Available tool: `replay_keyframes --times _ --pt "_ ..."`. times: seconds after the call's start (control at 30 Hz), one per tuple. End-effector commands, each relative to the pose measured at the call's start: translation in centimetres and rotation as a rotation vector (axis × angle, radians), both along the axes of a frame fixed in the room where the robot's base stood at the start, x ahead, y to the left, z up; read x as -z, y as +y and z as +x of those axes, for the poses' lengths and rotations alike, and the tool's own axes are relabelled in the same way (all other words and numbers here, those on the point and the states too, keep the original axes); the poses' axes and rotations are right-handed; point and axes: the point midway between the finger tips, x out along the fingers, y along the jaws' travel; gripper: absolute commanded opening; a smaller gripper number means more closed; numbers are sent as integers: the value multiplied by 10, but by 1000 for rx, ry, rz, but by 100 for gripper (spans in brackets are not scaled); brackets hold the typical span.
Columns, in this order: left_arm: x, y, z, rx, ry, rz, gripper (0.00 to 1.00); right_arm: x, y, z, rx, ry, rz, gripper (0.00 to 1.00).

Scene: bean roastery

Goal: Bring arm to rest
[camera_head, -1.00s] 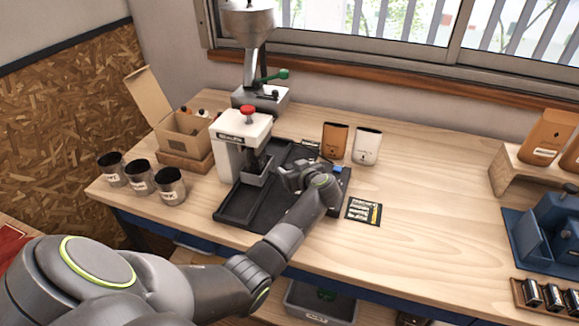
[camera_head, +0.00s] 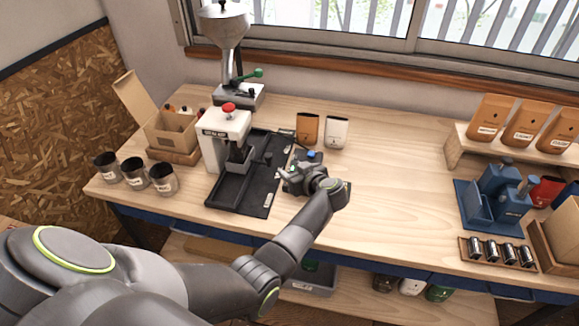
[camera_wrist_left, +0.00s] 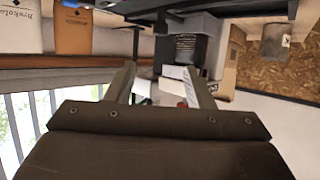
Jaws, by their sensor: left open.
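My left arm comes in from the lower left in the head view and reaches over the workbench. My left gripper (camera_head: 285,173) is above the right edge of the black tray (camera_head: 226,197), pointing left toward the white machine with a red knob (camera_head: 224,138). In the left wrist view its two fingers (camera_wrist_left: 160,72) stand apart with nothing held between them. The bench shows upside down past the fingers there. My right gripper is in neither view.
Orange and white pouches (camera_head: 307,129) stand behind the gripper. Metal cups (camera_head: 135,172) and an open cardboard box (camera_head: 170,132) are on the left. A blue device (camera_head: 497,196) and a wooden shelf (camera_head: 458,146) are on the right. The bench between (camera_head: 400,190) is clear.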

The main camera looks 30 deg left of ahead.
Motion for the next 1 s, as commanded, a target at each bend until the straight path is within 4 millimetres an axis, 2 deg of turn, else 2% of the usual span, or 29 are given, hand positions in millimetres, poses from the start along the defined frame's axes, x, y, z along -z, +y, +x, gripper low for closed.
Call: replay_keyframes --times 0.5,0.63,0.73,0.83,1.0 --pt "0 0 0 0 -1 1 48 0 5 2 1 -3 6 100" --pt "-5 3 1 24 -48 15 48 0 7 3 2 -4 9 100" --pt "-17 8 5 88 -160 49 48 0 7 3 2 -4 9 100" --pt "-38 10 7 202 -312 95 48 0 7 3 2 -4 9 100" --pt "-75 -5 -2 460 -518 160 48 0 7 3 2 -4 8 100"
